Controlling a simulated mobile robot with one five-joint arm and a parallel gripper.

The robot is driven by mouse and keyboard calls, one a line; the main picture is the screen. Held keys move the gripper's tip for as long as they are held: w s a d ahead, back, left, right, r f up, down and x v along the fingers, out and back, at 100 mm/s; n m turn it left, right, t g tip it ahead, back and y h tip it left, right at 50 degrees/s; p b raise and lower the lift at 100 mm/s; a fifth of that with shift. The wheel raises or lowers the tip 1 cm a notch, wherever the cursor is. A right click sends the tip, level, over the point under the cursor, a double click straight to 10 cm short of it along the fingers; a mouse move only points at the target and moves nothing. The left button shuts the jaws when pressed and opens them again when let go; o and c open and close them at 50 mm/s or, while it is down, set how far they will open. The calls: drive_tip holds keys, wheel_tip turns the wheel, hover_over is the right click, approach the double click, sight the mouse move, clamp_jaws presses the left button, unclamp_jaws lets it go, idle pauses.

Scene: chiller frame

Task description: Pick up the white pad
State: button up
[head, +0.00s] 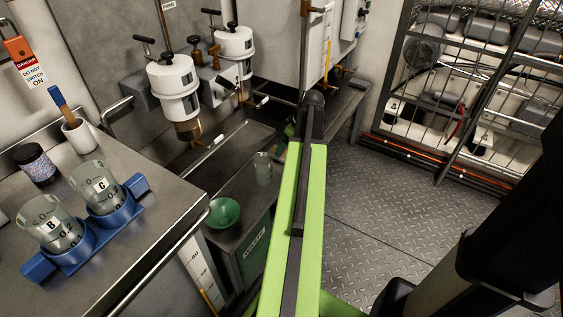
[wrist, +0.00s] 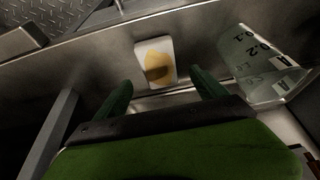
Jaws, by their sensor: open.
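The white pad (wrist: 140,52) shows in the wrist view as a small white rectangle with a yellow-brown patch on its face. It is on a grey metal surface, just beyond my fingertips. My gripper (wrist: 161,82) is open, with one green finger to the left and one to the right of the pad's near end. Nothing is between the fingers that I can see as held. Whether the fingers are level with the pad is unclear. In the head view my green arm reaches away from me, and neither the gripper nor the pad can be made out.
A clear beaker marked A (wrist: 262,62) stands close to the right finger. In the head view a clear beaker (head: 263,168) and a green bowl (head: 222,213) are left of my arm. A blue holder (head: 75,250) with two beakers is on the left bench. Plate floor (head: 390,200) is open at right.

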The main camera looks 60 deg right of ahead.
drive_tip(key=b+x, duration=0.5)
drive_tip(key=shift+f, duration=0.15)
drive_tip(key=shift+s, duration=0.1)
drive_tip(key=c, duration=1.6)
drive_tip(key=r+p, duration=0.5)
drive_tip(key=shift+s+r+p, duration=0.25)
drive_tip(key=shift+r+p, duration=0.05)
drive_tip(key=shift+s+d+r+p, duration=0.2)
drive_tip(key=shift+s+r+p, duration=0.75)
drive_tip(key=shift+s, duration=0.9)
drive_tip(key=shift+s+d+r+p, duration=0.2)
drive_tip(key=shift+s+r+p, duration=0.75)
drive_tip(key=shift+s, duration=0.9)
drive_tip(key=shift+s+d+r+p, duration=0.2)
drive_tip(key=shift+s+r+p, duration=0.75)
drive_tip(key=shift+s, duration=0.9)
